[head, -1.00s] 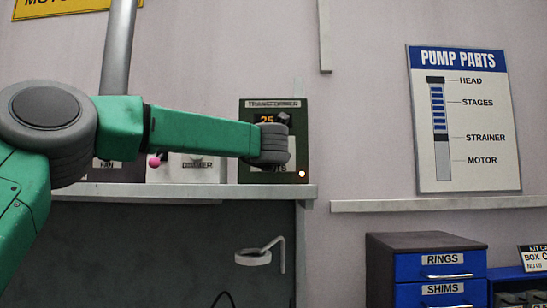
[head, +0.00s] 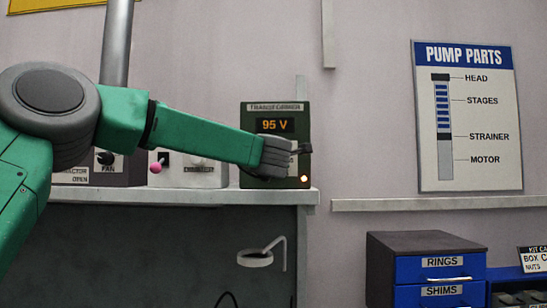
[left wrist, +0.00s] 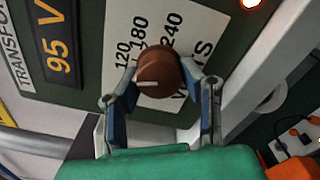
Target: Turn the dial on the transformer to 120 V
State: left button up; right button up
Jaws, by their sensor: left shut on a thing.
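The dark green transformer (head: 248,128) stands on the shelf, with its orange display (head: 275,125) reading 95 V. The left wrist view shows the same reading on the display (left wrist: 60,52), turned sideways. The brown dial (left wrist: 158,68) has a white pointer line, which points left in the picture, below the printed 120 (left wrist: 122,62). The labels 180 and 240 are further round. My left gripper (left wrist: 163,80) is shut on the dial, one finger on each side. In the head view my left gripper (head: 300,148) covers the dial. My right gripper is in neither view.
The dimmer box (head: 205,175) and the fan box (head: 105,168) stand left of the transformer on the shelf (head: 230,197). A lit orange lamp (head: 304,179) is low on the transformer's right. A blue drawer cabinet (head: 440,268) stands at the lower right.

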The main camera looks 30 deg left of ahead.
pick_arm(q)
jog(key=m, duration=0.1)
jog(key=m+p, duration=0.1)
jog(key=shift+d+r+m, duration=0.1)
jog(key=shift+r+m, duration=0.2)
jog(key=shift+r, duration=0.05)
jog(key=shift+f+m+p, duration=0.1)
jog(key=shift+m+p, duration=0.2)
jog(key=shift+p, duration=0.1)
jog(key=shift+f, duration=0.1)
jog(key=o, duration=1.1)
jog(key=shift+w+f, duration=0.1)
jog(key=shift+o, duration=0.2)
jog(key=shift+w+d, duration=0.1)
jog(key=shift+d, duration=0.05)
